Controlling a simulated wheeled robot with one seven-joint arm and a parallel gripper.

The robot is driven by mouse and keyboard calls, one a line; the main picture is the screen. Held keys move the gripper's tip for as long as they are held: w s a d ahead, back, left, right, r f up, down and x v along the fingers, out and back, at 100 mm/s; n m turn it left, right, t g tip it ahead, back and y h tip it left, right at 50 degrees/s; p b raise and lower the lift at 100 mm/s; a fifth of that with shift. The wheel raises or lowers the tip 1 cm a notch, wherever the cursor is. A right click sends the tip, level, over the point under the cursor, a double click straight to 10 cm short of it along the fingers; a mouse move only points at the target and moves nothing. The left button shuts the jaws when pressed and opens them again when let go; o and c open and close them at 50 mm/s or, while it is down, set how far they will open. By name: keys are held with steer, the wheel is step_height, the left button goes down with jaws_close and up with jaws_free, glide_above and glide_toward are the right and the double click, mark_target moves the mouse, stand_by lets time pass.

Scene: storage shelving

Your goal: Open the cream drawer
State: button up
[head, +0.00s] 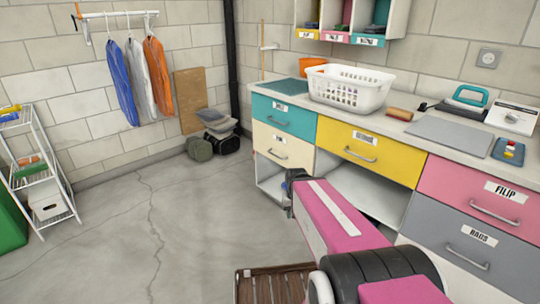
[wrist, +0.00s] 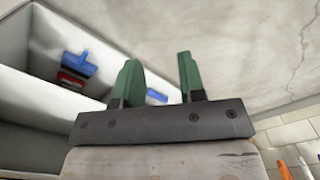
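The cream drawer (head: 283,147) is in the head view, below the teal drawer on the left of the counter. It looks shut, with a small grey handle (head: 277,155) and a white label on its front. My gripper (wrist: 157,70) is open in the wrist view, its two green fingers apart with nothing between them. In the head view my pink arm reaches toward the cabinet, its end (head: 291,180) just below and right of the cream drawer's handle. The fingers are mostly hidden there. The handle cannot be made out in the wrist view.
An open white compartment lies under the cream drawer; a white compartment with blue objects (wrist: 80,62) shows in the wrist view. A yellow drawer (head: 370,152) is to the right, and pink (head: 480,190) and grey drawers farther right. The floor (head: 150,230) at left is clear.

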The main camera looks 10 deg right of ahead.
steer(key=w+a+f+m+t+y, duration=0.1)
steer(key=w+a+f+m+t, duration=0.2)
steer(key=w, duration=0.8)
steer(key=w+a+f+m+t, duration=0.1)
steer(key=w+a+m+t, duration=0.3)
steer(key=w, duration=0.8)
steer(key=w+a+f+m+t+y, duration=0.15)
steer(key=w+t, duration=0.35)
steer(key=w, duration=0.6)
steer(key=w+d+m+t+h, duration=0.1)
steer(key=w+d+m+h, duration=0.1)
steer(key=w+m+h, duration=0.2)
steer(key=w+d+f+m+t+h, duration=0.1)
steer(key=w+d+m+t+h, duration=0.1)
steer(key=w+m, duration=0.4)
steer(key=w+d+m+t+h, duration=0.2)
steer(key=w+d+m+h, duration=0.2)
steer(key=w, duration=0.9)
steer(key=shift+w+d+f+m+h, duration=0.15)
steer(key=shift+f+m+h, duration=0.1)
steer(key=shift+h, duration=0.5)
steer(key=shift+w+d+f+m+h, duration=0.1)
steer(key=shift+m+h, duration=0.1)
steer(key=shift+h, duration=0.5)
jaws_close()
